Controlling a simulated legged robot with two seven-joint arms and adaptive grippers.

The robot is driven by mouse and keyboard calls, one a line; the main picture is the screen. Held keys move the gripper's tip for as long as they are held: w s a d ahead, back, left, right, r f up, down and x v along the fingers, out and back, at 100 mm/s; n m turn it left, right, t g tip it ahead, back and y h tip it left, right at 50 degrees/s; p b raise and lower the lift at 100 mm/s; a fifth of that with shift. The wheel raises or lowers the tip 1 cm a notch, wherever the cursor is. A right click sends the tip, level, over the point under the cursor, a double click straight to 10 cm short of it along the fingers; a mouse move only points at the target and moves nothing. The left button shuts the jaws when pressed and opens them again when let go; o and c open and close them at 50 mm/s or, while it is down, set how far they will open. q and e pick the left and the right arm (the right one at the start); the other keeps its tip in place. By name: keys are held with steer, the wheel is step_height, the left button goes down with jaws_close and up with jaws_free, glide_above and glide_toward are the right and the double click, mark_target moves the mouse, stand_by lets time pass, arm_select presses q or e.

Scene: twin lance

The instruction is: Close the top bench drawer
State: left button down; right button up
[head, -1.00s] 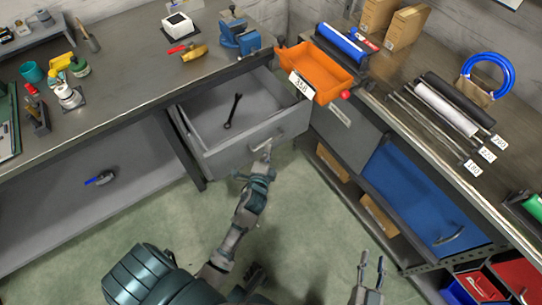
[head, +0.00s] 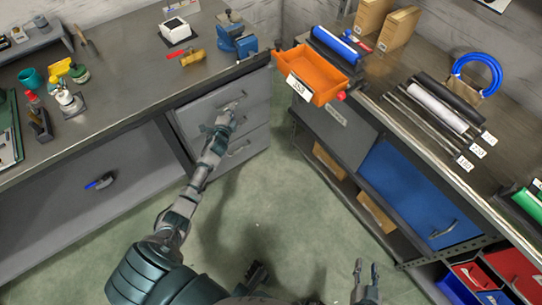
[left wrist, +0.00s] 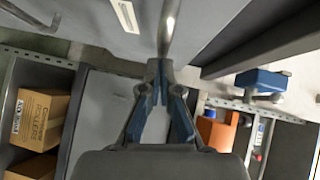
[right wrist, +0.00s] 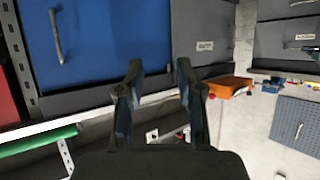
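The top bench drawer (head: 200,111) is a grey front under the left bench; it looks flush with the drawer fronts below, and its inside is hidden. Its bar handle (head: 236,103) shows at the fingertips of my left gripper (head: 228,115). In the left wrist view the fingers of my left gripper (left wrist: 161,66) come together on the end of the handle (left wrist: 170,25). My right gripper (head: 367,268) is open and empty, low in the head view and away from the drawer. The right wrist view shows its fingers apart (right wrist: 160,70).
A lower drawer with its own handle (head: 238,148) is below. An orange bin (head: 318,75) juts out from the right bench's corner. A blue vise (head: 238,40) stands on the left bench (head: 120,80). The green floor (head: 280,210) between the benches is clear.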

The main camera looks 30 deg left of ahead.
arm_select(q)
steer(key=shift+w+a+r, duration=0.2)
steer(key=shift+w+a, duration=0.1)
steer(key=shift+a, duration=0.25)
steer(key=shift+w+a+r, duration=0.15)
steer(key=shift+w+a, duration=0.1)
steer(key=shift+a, duration=0.3)
arm_select(e)
steer(key=shift+w+d+r+t, duration=0.15)
steer(key=shift+w+r+t, duration=0.3)
steer(key=shift+r+t, duration=0.25)
